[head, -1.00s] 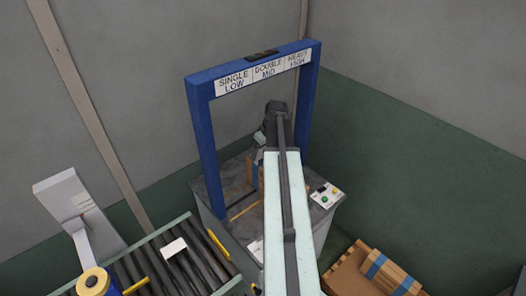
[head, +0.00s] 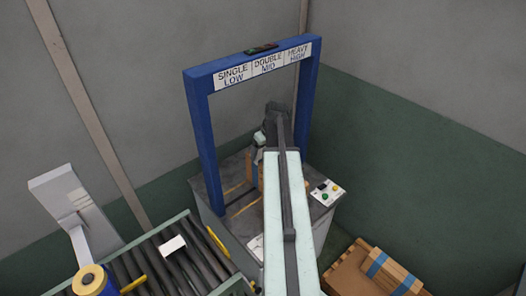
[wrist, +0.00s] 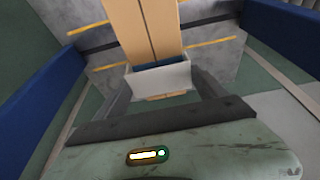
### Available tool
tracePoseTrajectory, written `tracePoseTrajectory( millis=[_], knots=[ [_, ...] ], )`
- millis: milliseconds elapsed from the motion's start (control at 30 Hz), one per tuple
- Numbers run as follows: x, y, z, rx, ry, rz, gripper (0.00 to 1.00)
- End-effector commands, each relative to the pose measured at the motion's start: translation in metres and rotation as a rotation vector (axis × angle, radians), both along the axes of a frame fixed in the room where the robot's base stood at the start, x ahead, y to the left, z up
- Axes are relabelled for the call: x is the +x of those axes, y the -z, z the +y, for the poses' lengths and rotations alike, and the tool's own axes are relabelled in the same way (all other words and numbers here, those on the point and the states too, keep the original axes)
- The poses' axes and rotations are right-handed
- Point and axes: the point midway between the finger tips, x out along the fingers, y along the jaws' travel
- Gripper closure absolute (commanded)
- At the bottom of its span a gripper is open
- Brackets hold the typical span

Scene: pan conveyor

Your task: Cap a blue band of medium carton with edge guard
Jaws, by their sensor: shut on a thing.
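The medium carton (wrist: 146,22), tan with a dark centre seam, stands on the grey machine table under the blue arch; in the head view my arm mostly hides it. A strip of the blue band (wrist: 152,67) shows just beyond the guard. My gripper (wrist: 160,88) is shut on a pale grey edge guard (wrist: 158,79), held between its two fingers at the carton's near edge. I cannot tell whether the guard touches the carton. In the head view the gripper is small and partly hidden near the arch.
The blue arch (head: 204,140) carries signs for low, mid and high. A button panel (head: 325,193) sits on the table's right corner. A roller conveyor (head: 150,262) with a white piece (head: 173,245) is at lower left. Brown cartons with blue bands (head: 388,276) lie at lower right.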

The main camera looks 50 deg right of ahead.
Motion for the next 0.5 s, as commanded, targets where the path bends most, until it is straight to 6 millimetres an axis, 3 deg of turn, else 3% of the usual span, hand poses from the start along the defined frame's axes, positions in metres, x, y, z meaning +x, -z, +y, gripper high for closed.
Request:
tracePoseTrajectory(
  millis=[500],
  knots=[
    [0.000,0.014,0.000,0.000,0.000,0.000,0.56]
  ],
)
